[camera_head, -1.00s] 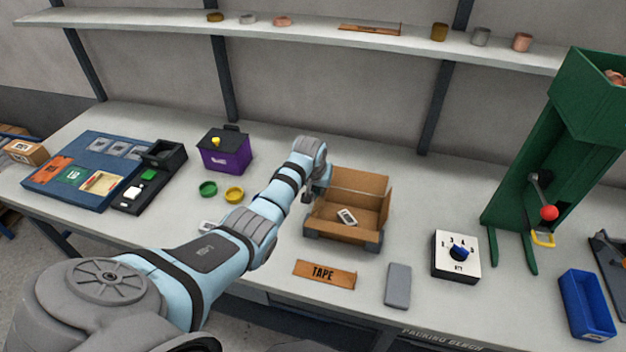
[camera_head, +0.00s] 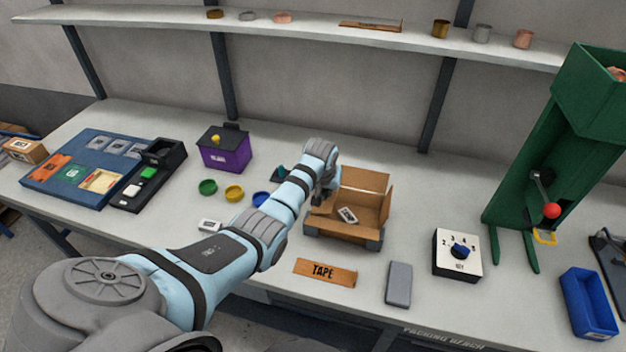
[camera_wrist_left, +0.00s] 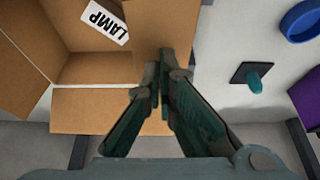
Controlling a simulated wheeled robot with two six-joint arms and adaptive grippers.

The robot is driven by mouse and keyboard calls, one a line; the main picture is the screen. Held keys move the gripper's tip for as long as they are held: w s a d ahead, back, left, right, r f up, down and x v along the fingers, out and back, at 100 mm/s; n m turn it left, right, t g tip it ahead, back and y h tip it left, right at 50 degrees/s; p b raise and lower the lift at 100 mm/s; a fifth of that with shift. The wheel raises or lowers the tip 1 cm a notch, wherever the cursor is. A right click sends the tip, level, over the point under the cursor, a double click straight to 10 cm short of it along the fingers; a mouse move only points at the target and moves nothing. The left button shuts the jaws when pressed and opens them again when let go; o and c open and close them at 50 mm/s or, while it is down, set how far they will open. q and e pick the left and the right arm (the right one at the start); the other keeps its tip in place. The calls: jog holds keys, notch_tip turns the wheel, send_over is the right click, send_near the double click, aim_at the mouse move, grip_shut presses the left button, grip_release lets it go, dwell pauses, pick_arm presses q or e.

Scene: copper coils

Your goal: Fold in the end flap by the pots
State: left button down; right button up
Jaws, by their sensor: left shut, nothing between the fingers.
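An open cardboard box (camera_head: 340,227) stands on the bench, and its back flap (camera_head: 364,181) sticks up. In the left wrist view a brown panel (camera_wrist_left: 165,25) lies at the box end nearest the pots; I cannot tell its exact tilt. A label reading LAMP (camera_wrist_left: 106,22) is inside the box. The pots are green (camera_head: 208,187), yellow (camera_head: 234,194) and blue (camera_head: 261,199), left of the box. My left gripper (camera_head: 326,194) is shut and empty at that end; its fingertips (camera_wrist_left: 166,60) overlap the panel's edge. Contact is unclear. My right gripper is out of view.
A black pad with a teal knob (camera_wrist_left: 253,76) lies between box and pots. A purple bin (camera_head: 224,152) is behind the pots. A TAPE strip (camera_head: 325,272), grey block (camera_head: 398,283) and dial box (camera_head: 458,255) lie in front and right.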

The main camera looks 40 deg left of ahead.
aim_at(327, 200)
pick_arm(q)
jog(key=shift+f, duration=0.1)
dwell(0.3)
jog(key=shift+f+b, duration=0.65)
jog(key=shift+f, duration=0.15)
jog(key=shift+r, duration=0.15)
notch_tip(327, 200, up, 2)
jog(key=shift+r+p, duration=0.15)
jog(key=shift+p, duration=0.95)
notch_tip(327, 200, up, 8)
jog(key=shift+f, duration=0.2)
jog(key=shift+f, duration=0.1)
